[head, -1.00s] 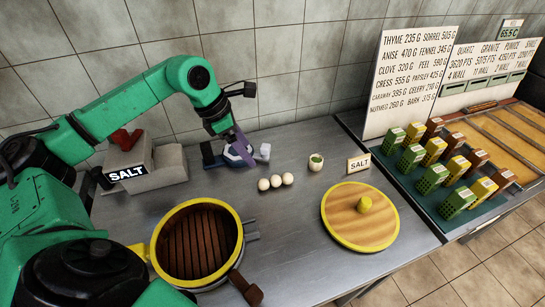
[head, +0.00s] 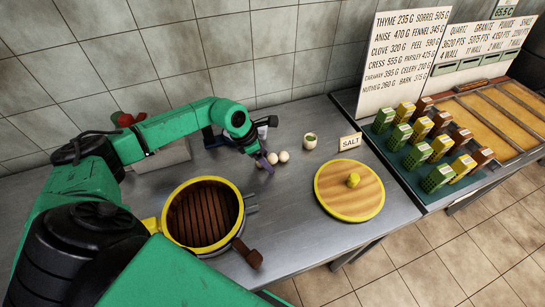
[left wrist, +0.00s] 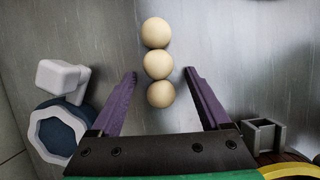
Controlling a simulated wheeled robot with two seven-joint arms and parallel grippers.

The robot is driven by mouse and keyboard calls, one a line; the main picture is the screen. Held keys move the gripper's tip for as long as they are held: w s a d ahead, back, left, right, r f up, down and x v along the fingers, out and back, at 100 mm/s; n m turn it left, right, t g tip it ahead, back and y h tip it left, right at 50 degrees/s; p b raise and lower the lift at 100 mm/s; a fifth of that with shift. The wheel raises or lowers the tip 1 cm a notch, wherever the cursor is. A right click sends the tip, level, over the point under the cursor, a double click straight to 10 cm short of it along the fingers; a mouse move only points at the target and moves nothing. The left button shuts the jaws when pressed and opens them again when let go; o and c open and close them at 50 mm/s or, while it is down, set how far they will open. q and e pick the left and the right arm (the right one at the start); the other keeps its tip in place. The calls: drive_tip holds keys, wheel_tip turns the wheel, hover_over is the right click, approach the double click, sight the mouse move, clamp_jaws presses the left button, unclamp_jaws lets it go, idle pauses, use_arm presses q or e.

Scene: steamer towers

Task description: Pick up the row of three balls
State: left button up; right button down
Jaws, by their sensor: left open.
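Three cream balls (left wrist: 158,65) lie touching in a row on the steel table. In the head view they show as a row (head: 273,159), with the left end partly hidden by my gripper. My left gripper (left wrist: 160,85) is open, its purple fingers on either side of the row. The nearest ball and part of the middle one lie between the fingertips; the far ball is beyond them. In the head view my left gripper (head: 264,160) reaches down at the row's left end. My right gripper is not in view.
A yellow-rimmed steamer basket (head: 203,215) stands in front, its round lid (head: 349,190) to the right. A blue and white object (left wrist: 58,130) lies left of my gripper in the wrist view.

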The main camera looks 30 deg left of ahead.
use_arm(q)
drive_tip(key=shift+a, duration=0.1)
clamp_jaws()
drive_tip(key=shift+r, duration=0.15)
